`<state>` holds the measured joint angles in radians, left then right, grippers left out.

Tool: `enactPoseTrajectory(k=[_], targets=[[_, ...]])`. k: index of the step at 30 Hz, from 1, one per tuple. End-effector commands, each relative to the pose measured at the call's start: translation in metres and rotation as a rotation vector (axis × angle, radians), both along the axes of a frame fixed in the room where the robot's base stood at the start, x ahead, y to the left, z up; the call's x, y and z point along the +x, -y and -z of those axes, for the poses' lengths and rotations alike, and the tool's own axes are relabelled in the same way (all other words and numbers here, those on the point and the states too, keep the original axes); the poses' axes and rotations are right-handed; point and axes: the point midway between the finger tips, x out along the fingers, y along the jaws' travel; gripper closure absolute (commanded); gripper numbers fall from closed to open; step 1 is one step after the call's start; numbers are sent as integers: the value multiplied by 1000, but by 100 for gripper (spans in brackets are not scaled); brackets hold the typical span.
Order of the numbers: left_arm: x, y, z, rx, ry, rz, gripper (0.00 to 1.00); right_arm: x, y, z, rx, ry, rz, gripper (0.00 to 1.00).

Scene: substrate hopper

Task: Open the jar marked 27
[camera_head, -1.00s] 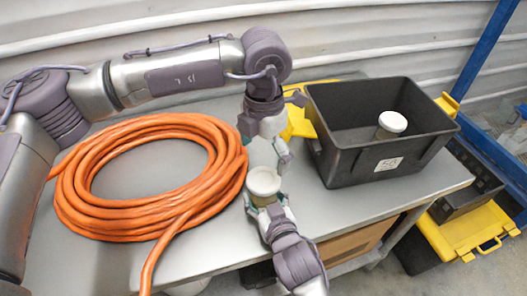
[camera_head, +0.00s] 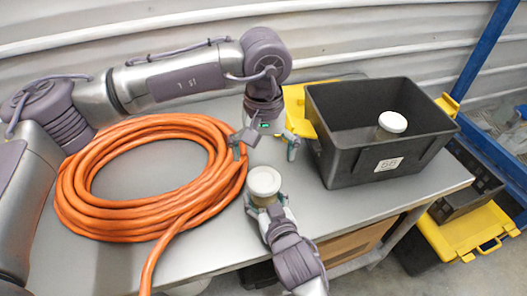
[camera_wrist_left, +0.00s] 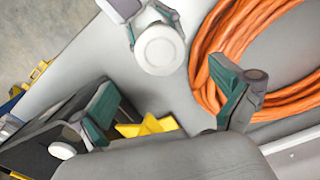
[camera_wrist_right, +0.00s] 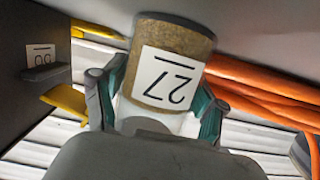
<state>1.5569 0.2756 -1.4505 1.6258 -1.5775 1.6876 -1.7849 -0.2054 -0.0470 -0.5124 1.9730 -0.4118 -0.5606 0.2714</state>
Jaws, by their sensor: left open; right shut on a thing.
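The jar marked 27 (camera_wrist_right: 172,78) has a white lid, brown contents and a white label, upside down in the right wrist view. In the head view its white lid (camera_head: 264,181) is on top, over the table near its front edge. My right gripper (camera_wrist_right: 160,92) is shut around the jar's side. I cannot tell whether the jar touches the table. My left gripper (camera_head: 265,150) is open and empty, behind the jar and apart from it, fingers spread. In the left wrist view the lid (camera_wrist_left: 160,50) lies beyond the open fingers.
A coiled orange hose (camera_head: 75,205) covers the left of the grey table (camera_head: 350,215). A black bin (camera_head: 345,166) at the right holds another white-lidded jar (camera_head: 391,124). Yellow parts show behind the bin. A yellow-lidded case (camera_head: 465,235) stands beyond the table's right edge.

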Motion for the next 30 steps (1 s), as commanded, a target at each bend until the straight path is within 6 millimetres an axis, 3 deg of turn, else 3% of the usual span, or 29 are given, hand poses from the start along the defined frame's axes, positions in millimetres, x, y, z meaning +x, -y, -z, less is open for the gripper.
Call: enactPoseTrajectory(k=[6, 12, 20, 30], targets=[[0, 0, 0, 0, 0, 472, 0, -1, 0, 2, -2, -6, 0, 100], [0, 0, 0, 1, 0, 763, 0, -1, 0, 2, -3, -5, 0, 100], [0, 0, 10, 0, -2, 874, 0, -1, 0, 3, -3, -5, 0, 100], [0, -1, 60, 0, -3, 872, 0, -1, 0, 3, -2, -7, 0, 100]])
